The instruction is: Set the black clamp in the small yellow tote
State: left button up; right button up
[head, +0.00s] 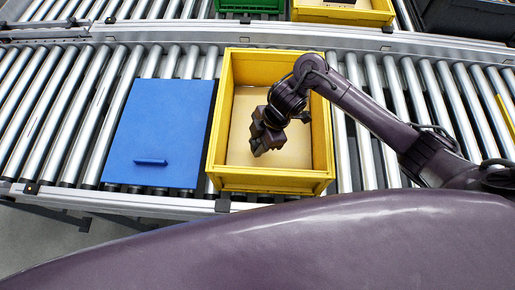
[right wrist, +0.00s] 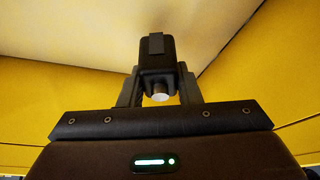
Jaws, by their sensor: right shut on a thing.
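The small yellow tote (head: 270,184) stands on the roller conveyor, with a tan floor inside and no other item visible in it. My right gripper (head: 262,143) is over the inside of this tote, pointing down. In the right wrist view it is shut on the black clamp (right wrist: 157,58), a dark block with a pale round end, between its two fingers. The yellow walls and pale floor lie behind the clamp there. I cannot tell whether the clamp touches the floor. My left gripper is not in view.
A blue panel (head: 160,125) with a small blue bar (head: 150,162) on it lies left of the tote. Bare rollers (head: 60,120) run further left. Behind the rail are a green crate (head: 250,5), another yellow tote (head: 345,14) and a dark bin (head: 465,18).

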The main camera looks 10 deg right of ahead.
notch_tip(320, 180, down, 3)
jog(key=shift+f, duration=0.15)
jog(key=shift+f, duration=0.1)
jog(key=o, duration=1)
jog(key=p+v, duration=0.2)
jog(key=v, duration=1)
